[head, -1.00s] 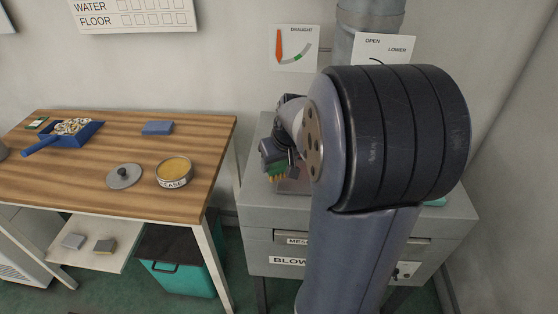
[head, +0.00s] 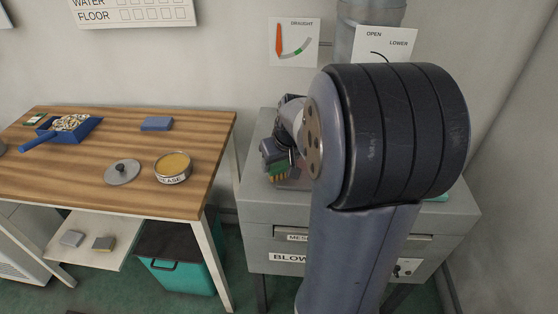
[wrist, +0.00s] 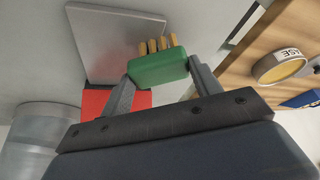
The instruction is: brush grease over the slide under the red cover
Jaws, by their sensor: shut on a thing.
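My gripper (wrist: 162,70) is shut on a green brush (wrist: 158,66) with tan bristles. The brush also shows in the head view (head: 278,168), low over the top of the grey machine. In the wrist view the bristles overlap the edge of a flat grey plate (wrist: 112,40), which looks like the slide; I cannot tell whether they touch it. Part of the red cover (wrist: 96,103) shows beside the plate, partly behind my finger. In the head view my arm hides most of this spot. An open tin of yellow grease (head: 173,166) stands on the wooden table.
The wooden table (head: 120,187) at left also holds a grey lid (head: 122,172), a blue block (head: 157,124) and a blue dustpan (head: 70,129). The grey machine (head: 258,212) stands right of it, across a narrow gap. A thick pipe (head: 360,14) rises behind.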

